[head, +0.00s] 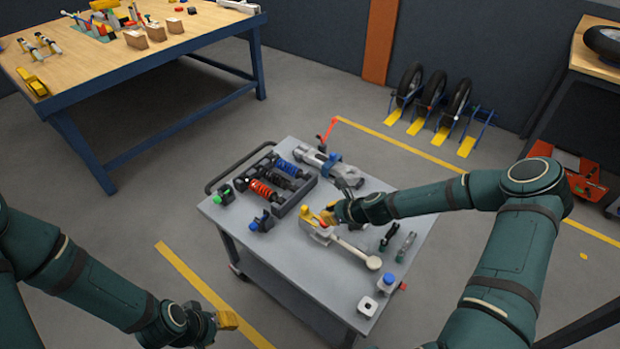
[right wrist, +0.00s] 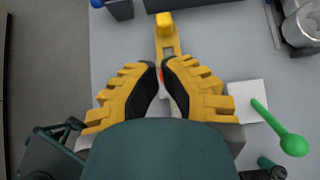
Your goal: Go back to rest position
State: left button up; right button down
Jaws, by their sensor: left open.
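My right gripper (head: 329,214) has yellow fingers with black pads and is over the grey cart, at a yellow-and-white tool (head: 348,246) with a long bar and a cream round end. In the right wrist view, the fingertips (right wrist: 160,67) are close together, with a narrow red and pale part of this tool between them; the tool's yellow end (right wrist: 166,32) sticks out ahead. The contact itself is mostly hidden. My left gripper (head: 226,321) is open and empty, low over the floor in front of the cart.
The grey cart (head: 352,283) also holds a dark tray of shock absorbers (head: 283,207), a grey metal part (head: 345,170), clamps and small blocks. A wooden workbench (head: 110,58) stands at back left, and wheels in racks (head: 432,92) at the back. Floor is clear left of the cart.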

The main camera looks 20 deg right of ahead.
jog(key=s+a+f+n+g, duration=0.2)
jog(key=s+a+n+g, duration=0.2)
jog(key=s+a+n, duration=0.8)
jog(key=s+a+r+n+g+h, duration=0.1)
jog(key=s+a+n, duration=0.3)
jog(key=s+n, duration=0.6)
jog(key=n+g, duration=0.1)
jog(key=n, duration=0.5)
jog(key=shift+s+a+g, duration=0.15)
jog(key=shift+a+g, duration=0.1)
jog(key=shift+g, duration=0.05)
